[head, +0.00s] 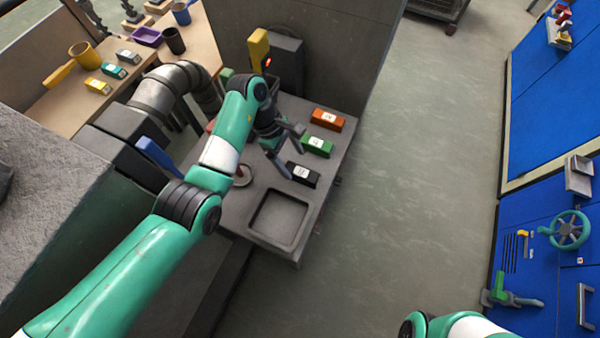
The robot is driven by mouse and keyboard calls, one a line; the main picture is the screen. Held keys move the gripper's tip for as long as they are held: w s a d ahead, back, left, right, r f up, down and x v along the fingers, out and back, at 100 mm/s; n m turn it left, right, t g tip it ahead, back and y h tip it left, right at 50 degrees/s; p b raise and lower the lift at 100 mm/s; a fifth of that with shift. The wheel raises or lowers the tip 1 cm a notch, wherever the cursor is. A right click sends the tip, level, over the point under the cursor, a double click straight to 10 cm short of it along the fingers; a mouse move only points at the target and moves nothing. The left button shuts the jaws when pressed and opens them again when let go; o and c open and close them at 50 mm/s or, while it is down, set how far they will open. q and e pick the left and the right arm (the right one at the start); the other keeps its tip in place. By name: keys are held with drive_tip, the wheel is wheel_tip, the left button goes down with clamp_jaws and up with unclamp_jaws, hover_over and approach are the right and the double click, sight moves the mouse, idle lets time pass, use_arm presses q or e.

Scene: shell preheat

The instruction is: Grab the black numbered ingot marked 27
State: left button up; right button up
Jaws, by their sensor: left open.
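A black ingot (306,178) with a white label lies on the grey table, at the near end of a row of three ingots. Its number is too small to read. My left gripper (295,163) is open over the table, just left of the black ingot and the green ingot (321,148). Its fingers point towards them, with nothing between them. One fingertip is close to the black ingot's left end; I cannot tell whether they touch. My right arm shows only at the bottom edge, and its gripper is out of view.
An orange ingot (332,118) lies behind the green one. The grey table (262,243) has a square recess at its near end. A yellow-handled lever (258,50) stands at the back. More ingots, cups and a purple tray (147,37) sit on the wooden bench at left.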

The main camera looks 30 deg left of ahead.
sight(301, 171)
use_arm(q)
drive_tip(key=b+x, duration=0.2)
drive_tip(key=x, duration=0.3)
drive_tip(key=shift+d, duration=0.1)
drive_tip(key=shift+w, duration=0.1)
drive_tip(key=shift+c, duration=0.3)
drive_tip(key=shift+r, duration=0.1)
clamp_jaws()
